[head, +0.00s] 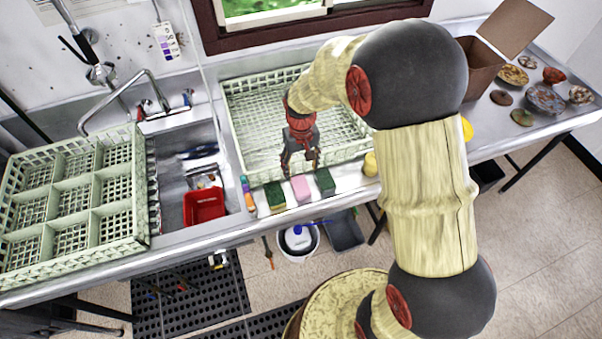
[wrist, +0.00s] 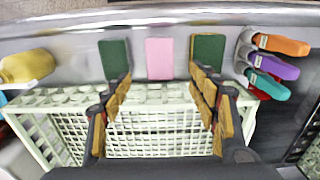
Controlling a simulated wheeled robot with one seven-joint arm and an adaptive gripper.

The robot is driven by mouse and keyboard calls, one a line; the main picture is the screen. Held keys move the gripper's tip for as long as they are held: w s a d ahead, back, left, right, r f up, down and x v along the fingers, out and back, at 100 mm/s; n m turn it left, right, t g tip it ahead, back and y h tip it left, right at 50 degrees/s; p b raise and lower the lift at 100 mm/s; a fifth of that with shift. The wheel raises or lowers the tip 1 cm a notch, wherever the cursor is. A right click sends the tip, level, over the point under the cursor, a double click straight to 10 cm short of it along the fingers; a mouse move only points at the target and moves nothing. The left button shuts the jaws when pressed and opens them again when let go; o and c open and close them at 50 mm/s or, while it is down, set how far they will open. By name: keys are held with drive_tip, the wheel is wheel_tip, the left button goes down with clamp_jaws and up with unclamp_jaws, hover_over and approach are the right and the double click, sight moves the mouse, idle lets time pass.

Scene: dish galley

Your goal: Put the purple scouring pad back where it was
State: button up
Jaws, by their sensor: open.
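No clearly purple pad shows. A pink, slightly mauve pad (head: 300,187) lies on the metal counter's front strip, between a green pad (head: 274,194) and a darker green pad (head: 325,181), with gaps either side. In the wrist view the pink pad (wrist: 160,58) is upper centre, flanked by green pads (wrist: 115,58) (wrist: 207,52). My gripper (head: 299,164) hangs over the front of the pale green dish rack, just behind the pads. In the wrist view my gripper (wrist: 164,80) is open and empty, its fingers spread wider than the pink pad, which appears beyond the fingertips.
The pale green rack (head: 240,125) fills the counter behind the pads. Orange, purple and teal handled items (wrist: 277,66) lie beside one green pad; a yellow object (wrist: 28,66) is at the other end. A sink with a red tub (head: 204,206) is left.

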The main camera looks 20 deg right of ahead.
wheel_tip(320, 180, up, 9)
drive_tip(key=s+t, duration=0.1)
drive_tip(key=s, duration=0.1)
drive_tip(key=s+r+t, duration=0.4)
drive_tip(key=s+r, duration=1.3)
drive_tip(key=s, duration=0.3)
drive_tip(key=shift+t, duration=0.3)
drive_tip(key=shift+w+r, duration=0.1)
